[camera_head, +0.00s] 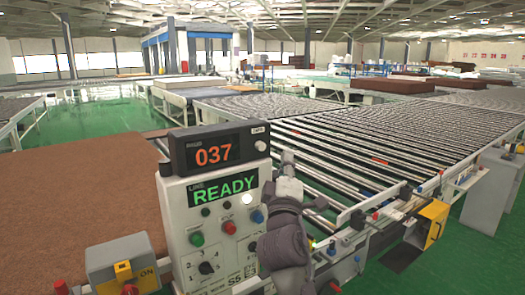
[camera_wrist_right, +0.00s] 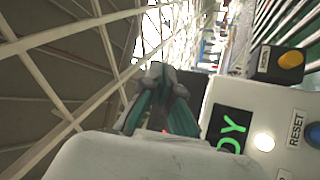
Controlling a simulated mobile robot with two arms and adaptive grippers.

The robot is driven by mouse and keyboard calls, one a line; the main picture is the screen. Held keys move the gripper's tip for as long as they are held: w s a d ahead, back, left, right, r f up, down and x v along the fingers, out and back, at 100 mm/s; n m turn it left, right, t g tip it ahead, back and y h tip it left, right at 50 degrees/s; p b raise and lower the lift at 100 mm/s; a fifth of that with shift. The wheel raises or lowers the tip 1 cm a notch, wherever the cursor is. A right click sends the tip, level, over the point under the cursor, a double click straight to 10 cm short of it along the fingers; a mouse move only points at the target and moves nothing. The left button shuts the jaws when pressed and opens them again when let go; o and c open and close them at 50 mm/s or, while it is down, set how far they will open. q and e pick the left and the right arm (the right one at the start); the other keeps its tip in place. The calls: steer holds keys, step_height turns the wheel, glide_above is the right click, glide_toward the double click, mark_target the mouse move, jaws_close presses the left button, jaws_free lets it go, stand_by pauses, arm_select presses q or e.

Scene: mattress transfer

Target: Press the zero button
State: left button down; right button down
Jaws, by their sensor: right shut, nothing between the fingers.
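A grey control console (camera_head: 205,270) carries a dark counter box (camera_head: 177,158) on top, with a red display (camera_head: 213,152) reading 037. The zero button (camera_head: 260,146) is small and round at the box's right end, under a small white label. My right gripper (camera_head: 287,158) is shut and empty, just right of the counter box in the head view. My left gripper is not in view.
A green READY display (camera_head: 224,189), a lit white button (camera_head: 247,199), a blue RESET button (camera_head: 257,216) and other red and green buttons lie below the counter. A brown mattress (camera_head: 75,195) lies left. Roller conveyors (camera_head: 400,140) extend behind and right.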

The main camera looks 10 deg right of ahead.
mark_target(260, 146)
steer(key=shift+w+a+b, duration=0.4)
steer(key=shift+w+b, duration=0.2)
steer(key=shift+w, duration=0.45)
steer(key=shift+w+a+b, duration=0.35)
steer(key=shift+w+b, duration=0.25)
steer(key=shift+w, duration=0.45)
steer(key=shift+w+a+b, duration=0.4)
steer(key=shift+w+b, duration=0.2)
steer(key=shift+w, duration=0.45)
steer(key=shift+f, duration=0.1)
steer(key=shift+w+a+b, duration=0.15)
steer(key=shift+w+b, duration=0.2)
steer(key=shift+w, duration=0.05)
